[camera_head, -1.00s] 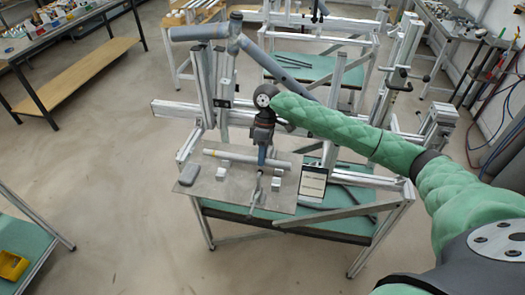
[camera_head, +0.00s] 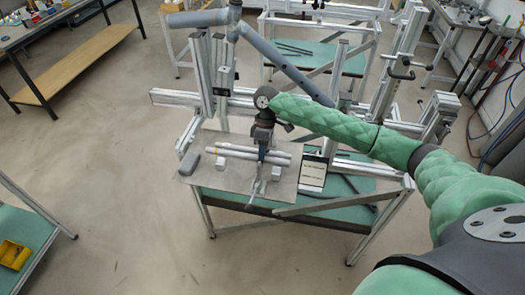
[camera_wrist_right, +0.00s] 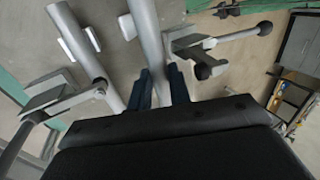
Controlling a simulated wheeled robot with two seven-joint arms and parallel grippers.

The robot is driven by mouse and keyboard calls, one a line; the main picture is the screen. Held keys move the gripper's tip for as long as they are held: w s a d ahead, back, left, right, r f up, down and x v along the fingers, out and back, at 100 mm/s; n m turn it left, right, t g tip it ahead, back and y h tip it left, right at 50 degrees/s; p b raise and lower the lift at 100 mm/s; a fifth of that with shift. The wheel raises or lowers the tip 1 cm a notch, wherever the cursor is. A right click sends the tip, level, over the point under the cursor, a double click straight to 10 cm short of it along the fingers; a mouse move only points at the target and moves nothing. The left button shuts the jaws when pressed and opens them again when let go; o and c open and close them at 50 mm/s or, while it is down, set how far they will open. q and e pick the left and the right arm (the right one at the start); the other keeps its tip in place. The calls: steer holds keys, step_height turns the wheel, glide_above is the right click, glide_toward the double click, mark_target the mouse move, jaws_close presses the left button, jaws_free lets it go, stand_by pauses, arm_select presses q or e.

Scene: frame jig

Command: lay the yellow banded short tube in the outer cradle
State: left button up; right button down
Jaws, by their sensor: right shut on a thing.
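My right gripper (camera_head: 262,158) points down over the plate and is shut on a grey short tube (camera_head: 235,147). In the right wrist view the fingers (camera_wrist_right: 160,88) close on this tube (camera_wrist_right: 146,35), which runs up to the top edge. A second tube (camera_wrist_right: 86,45) lies beside it, roughly parallel and apart, between pieces of a white block (camera_wrist_right: 93,38). In the head view the two tubes nearly overlap. A small yellow mark shows near their left ends; I cannot tell which tube bears it. White blocks (camera_head: 220,164) stand on the plate (camera_head: 236,182). My left gripper is out of view.
A grey block (camera_head: 188,164) lies at the plate's left, and a dark-framed panel (camera_head: 313,172) stands at its right. Aluminium posts and a large grey tube frame (camera_head: 285,68) rise behind. Metal brackets with black knobs (camera_wrist_right: 204,66) flank the tubes in the wrist view.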

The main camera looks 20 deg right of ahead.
steer(key=shift+f, duration=1.1)
steer(key=shift+f+b, duration=0.3)
steer(key=shift+f, duration=0.95)
steer(key=c, duration=1.2)
jaws_free()
